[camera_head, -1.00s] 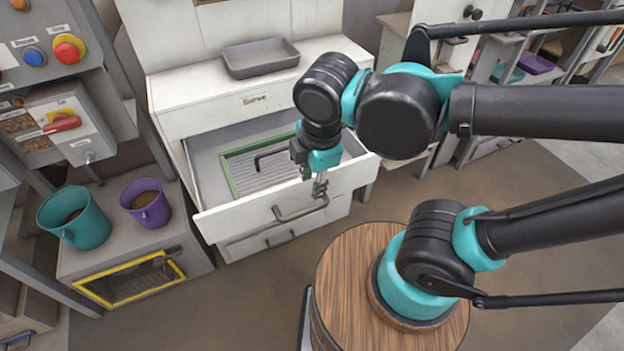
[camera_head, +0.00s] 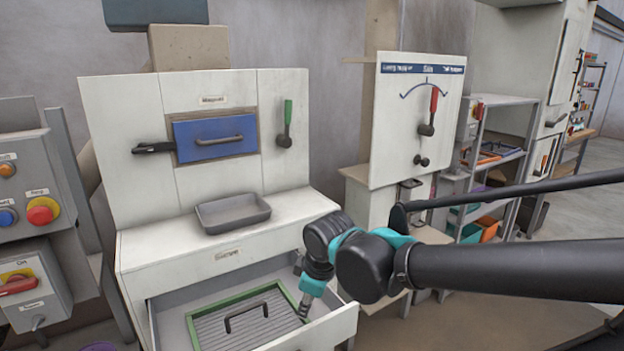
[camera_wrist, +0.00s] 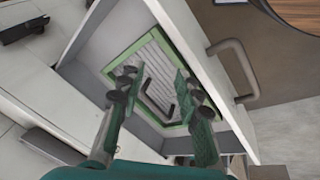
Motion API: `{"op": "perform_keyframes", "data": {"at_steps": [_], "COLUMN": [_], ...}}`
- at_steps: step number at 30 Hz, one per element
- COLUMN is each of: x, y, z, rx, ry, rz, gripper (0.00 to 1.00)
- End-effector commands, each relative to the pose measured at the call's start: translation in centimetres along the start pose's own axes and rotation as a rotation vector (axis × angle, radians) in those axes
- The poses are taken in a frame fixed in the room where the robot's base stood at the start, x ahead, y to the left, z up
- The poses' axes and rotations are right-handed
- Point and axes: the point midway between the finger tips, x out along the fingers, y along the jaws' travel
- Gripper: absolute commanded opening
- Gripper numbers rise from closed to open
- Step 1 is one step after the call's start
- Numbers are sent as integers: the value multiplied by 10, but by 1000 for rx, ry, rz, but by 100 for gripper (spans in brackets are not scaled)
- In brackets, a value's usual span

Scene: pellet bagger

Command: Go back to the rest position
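My gripper (camera_wrist: 158,95) is open and empty in the wrist view, its two fingers apart above the open drawer. The drawer (camera_head: 337,323) is pulled out of the white cabinet under the "Sieve" label. In it lies a green-framed sieve (camera_head: 205,318) with a ribbed grey face and a black handle (camera_head: 246,318). The sieve also shows between and beyond my fingers in the wrist view (camera_wrist: 128,52). I cannot judge the exact height of my fingers over it. In the head view my wrist is at the drawer's right side and the fingertips are hard to make out.
A grey tray (camera_head: 232,213) stands on the cabinet top. Behind it are a blue panel with a handle (camera_head: 215,137) and a green lever (camera_head: 286,125). A red-handled gauge board (camera_head: 420,120) stands to the right. A button box (camera_head: 28,200) is at left. The drawer handle (camera_wrist: 233,70) sticks out.

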Motion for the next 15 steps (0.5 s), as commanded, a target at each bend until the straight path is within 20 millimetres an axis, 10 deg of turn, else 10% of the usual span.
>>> {"op": "perform_keyframes", "data": {"at_steps": [15], "x": [27], "y": [146], "z": [92], "rx": [853], "ry": [100], "rz": [225], "gripper": [34]}}
